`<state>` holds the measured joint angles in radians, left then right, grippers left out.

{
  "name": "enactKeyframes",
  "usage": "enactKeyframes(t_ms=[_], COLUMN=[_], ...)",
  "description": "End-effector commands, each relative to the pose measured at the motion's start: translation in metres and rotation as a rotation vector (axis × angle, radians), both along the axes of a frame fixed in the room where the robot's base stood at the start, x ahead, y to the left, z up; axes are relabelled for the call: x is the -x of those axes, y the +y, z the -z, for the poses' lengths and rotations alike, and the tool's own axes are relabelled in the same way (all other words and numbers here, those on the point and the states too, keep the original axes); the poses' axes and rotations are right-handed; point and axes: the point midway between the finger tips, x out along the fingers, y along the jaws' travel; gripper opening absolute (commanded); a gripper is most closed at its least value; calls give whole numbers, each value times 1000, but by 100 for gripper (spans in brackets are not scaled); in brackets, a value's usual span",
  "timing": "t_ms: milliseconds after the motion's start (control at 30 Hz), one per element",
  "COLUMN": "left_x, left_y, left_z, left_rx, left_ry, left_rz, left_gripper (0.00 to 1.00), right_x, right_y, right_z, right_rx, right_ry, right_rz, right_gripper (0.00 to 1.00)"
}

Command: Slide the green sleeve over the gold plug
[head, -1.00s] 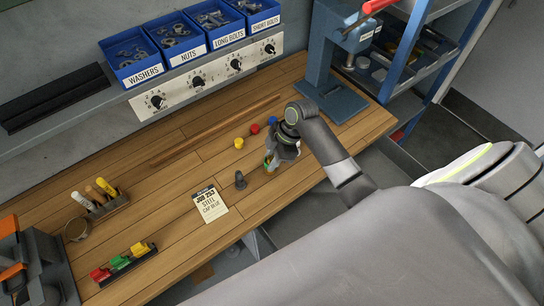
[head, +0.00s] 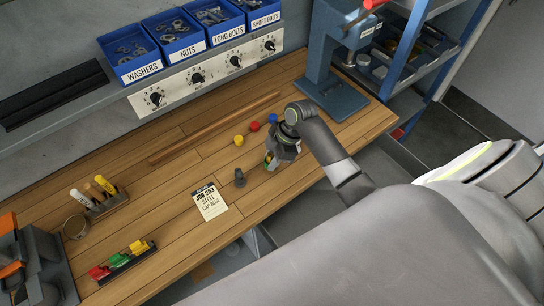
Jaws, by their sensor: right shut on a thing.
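My right gripper (head: 274,157) points down just above the wooden bench, right of the job card, and is shut on the small green sleeve (head: 267,158). The fingers hide most of the sleeve. A small patch of gold colour shows low beside the green, by the fingertips; it may be the gold plug. I cannot tell whether the sleeve is around the plug or only above or beside it. My left gripper is not in view.
A dark grey peg (head: 239,178) stands left of the gripper, near the job card (head: 210,202). Yellow (head: 239,140), red (head: 255,126) and blue (head: 272,118) pieces stand behind it. A blue press (head: 330,88) stands at the back right.

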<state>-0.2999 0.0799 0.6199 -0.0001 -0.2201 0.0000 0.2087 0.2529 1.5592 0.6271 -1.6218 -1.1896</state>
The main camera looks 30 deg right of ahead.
Motion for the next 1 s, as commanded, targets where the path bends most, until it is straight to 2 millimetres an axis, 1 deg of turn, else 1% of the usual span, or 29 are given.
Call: enactKeyframes(t_ms=[1000], left_x=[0], left_y=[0], left_z=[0], left_rx=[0], left_ry=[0], left_rz=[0], left_gripper=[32], right_x=[0], right_y=[0], right_z=[7], right_rx=[0], right_ry=[1], right_rz=[0], right_gripper=[8])
